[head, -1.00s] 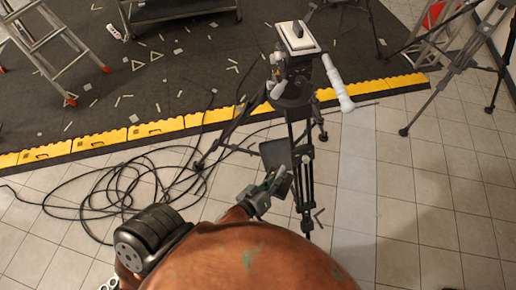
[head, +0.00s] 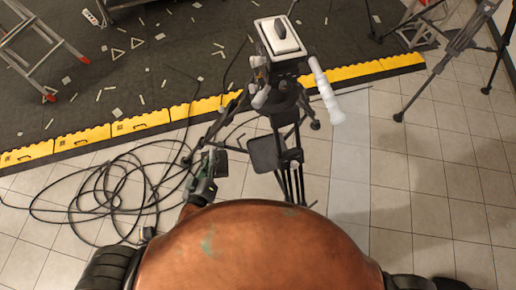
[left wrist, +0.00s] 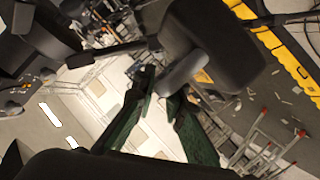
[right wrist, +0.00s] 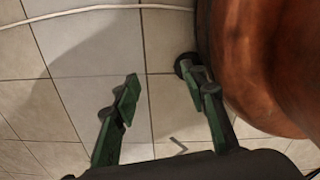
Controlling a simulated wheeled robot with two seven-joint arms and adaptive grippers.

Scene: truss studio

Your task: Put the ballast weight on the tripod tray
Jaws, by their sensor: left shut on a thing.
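The tripod stands at the upper middle of the head view, with its dark square tray (head: 264,153) on the near side of its legs. My left gripper (head: 209,166) is left of the tray, apart from it in the picture. It is shut on the ballast weight (head: 220,164), which shows small and dark at the fingertips. In the left wrist view the weight (left wrist: 225,35) is a large dark block, with a grey handle (left wrist: 182,73) between the green fingers. My right gripper (right wrist: 165,92) is open and empty above the tiles in the right wrist view.
Black cables (head: 110,195) lie coiled on the floor at left. A yellow ramp edge (head: 140,124) borders the dark carpet, which is strewn with bits. A ladder (head: 35,50) stands at upper left, another stand (head: 450,55) at upper right.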

